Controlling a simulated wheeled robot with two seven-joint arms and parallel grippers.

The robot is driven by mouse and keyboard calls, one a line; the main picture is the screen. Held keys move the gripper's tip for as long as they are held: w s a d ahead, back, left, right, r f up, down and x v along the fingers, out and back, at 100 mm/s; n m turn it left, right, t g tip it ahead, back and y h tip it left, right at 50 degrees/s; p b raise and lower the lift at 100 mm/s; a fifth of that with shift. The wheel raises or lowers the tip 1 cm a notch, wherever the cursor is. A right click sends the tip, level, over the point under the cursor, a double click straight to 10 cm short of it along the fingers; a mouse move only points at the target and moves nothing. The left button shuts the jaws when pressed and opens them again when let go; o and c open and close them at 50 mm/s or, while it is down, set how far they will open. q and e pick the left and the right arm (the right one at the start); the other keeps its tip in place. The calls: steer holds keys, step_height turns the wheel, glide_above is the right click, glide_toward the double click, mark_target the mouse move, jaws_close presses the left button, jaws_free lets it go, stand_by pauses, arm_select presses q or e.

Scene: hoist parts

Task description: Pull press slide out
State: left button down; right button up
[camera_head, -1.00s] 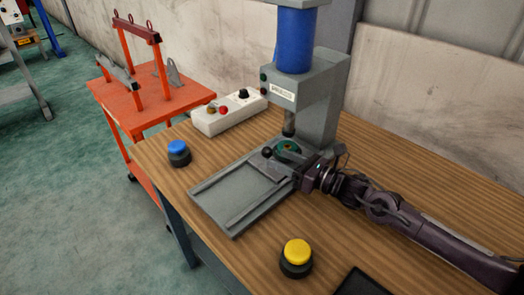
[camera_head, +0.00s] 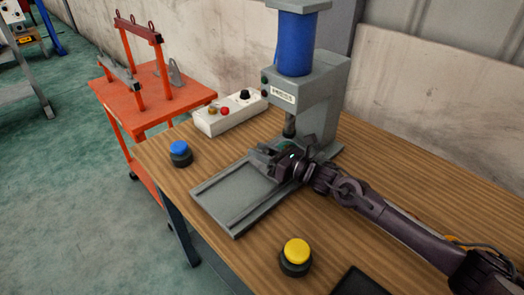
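The grey press (camera_head: 318,95) with a blue cylinder stands at the back of the wooden table. Its flat grey slide track (camera_head: 237,195) reaches out toward the front left, and its front part is bare. My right gripper (camera_head: 266,157) is over the inner end of the track, in front of the press ram. It hides most of the slide and its black knob; a little green shows beside the gripper. I cannot tell whether the fingers are open or shut, or whether they touch the knob. My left gripper is not in view.
A blue button (camera_head: 179,153) stands left of the track and a yellow button (camera_head: 296,256) in front. A white control box (camera_head: 229,113) is behind. An orange cart (camera_head: 150,95) stands beyond the table's left edge. A dark flat object (camera_head: 358,283) lies at the front.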

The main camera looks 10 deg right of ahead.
jaws_close()
steer(key=s+a, duration=0.1)
steer(key=a, duration=0.1)
steer(key=s+a, duration=0.2)
steer(key=a, duration=0.1)
steer(key=s+a, duration=0.2)
steer(key=shift+s+a+b, duration=0.1)
steer(key=shift+a+b, duration=0.25)
steer(key=shift+a, duration=0.05)
steer(key=shift+o, duration=2.4)
jaws_free()
steer(key=shift+d, duration=0.1)
